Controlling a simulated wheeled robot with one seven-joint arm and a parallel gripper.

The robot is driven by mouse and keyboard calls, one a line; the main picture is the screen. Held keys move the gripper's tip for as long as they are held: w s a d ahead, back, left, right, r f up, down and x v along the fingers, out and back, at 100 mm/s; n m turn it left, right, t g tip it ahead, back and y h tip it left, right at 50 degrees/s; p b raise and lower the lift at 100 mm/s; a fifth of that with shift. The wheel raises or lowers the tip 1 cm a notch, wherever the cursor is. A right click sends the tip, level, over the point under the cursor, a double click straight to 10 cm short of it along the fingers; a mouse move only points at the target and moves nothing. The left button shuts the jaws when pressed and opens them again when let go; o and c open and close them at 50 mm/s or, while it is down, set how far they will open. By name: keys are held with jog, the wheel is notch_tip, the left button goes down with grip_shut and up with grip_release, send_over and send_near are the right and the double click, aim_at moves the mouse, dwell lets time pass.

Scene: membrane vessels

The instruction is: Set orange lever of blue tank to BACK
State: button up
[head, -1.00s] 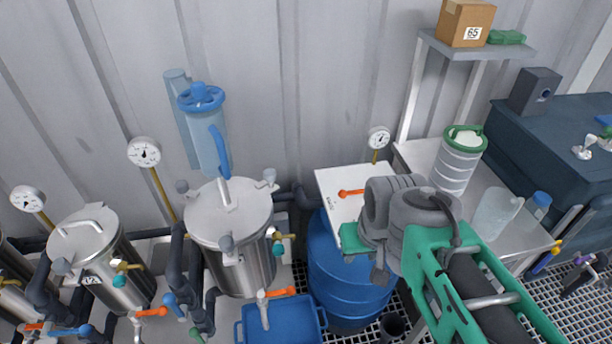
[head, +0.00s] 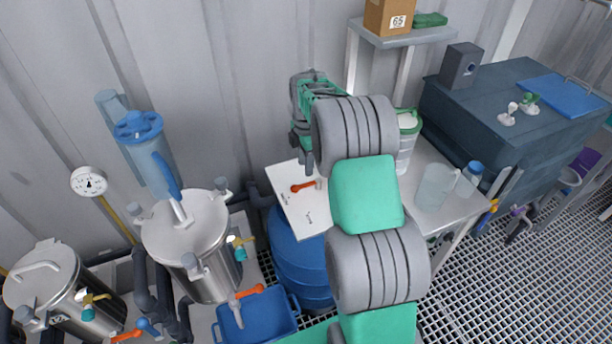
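The blue tank (head: 298,262) is a ribbed blue drum in the lower middle of the head view. A white panel (head: 312,220) lies over its top, with small dark lettering too small to read. The orange lever (head: 303,187) lies on the panel near its back, its orange handle pointing left from a grey pivot at its right. My gripper (head: 306,160) is above and behind the lever, near the panel's back edge, and looks apart from the lever. Its fingers are small and partly hidden by my arm, so their opening is unclear. My arm covers the panel's right side.
Steel vessels (head: 190,240) with pipes stand at left. A blue bin (head: 258,318) with another orange-handled valve (head: 245,292) sits in front. A steel table at right holds a clear jug (head: 435,187) and a canister (head: 407,140). The corrugated wall (head: 240,90) is close behind.

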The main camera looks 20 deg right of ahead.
aim_at(306, 184)
notch_tip(306, 184, down, 7)
jog(key=shift+f+p, duration=0.15)
jog(key=shift+p, duration=0.6)
jog(key=shift+c, duration=0.4)
grip_shut()
dwell(0.5)
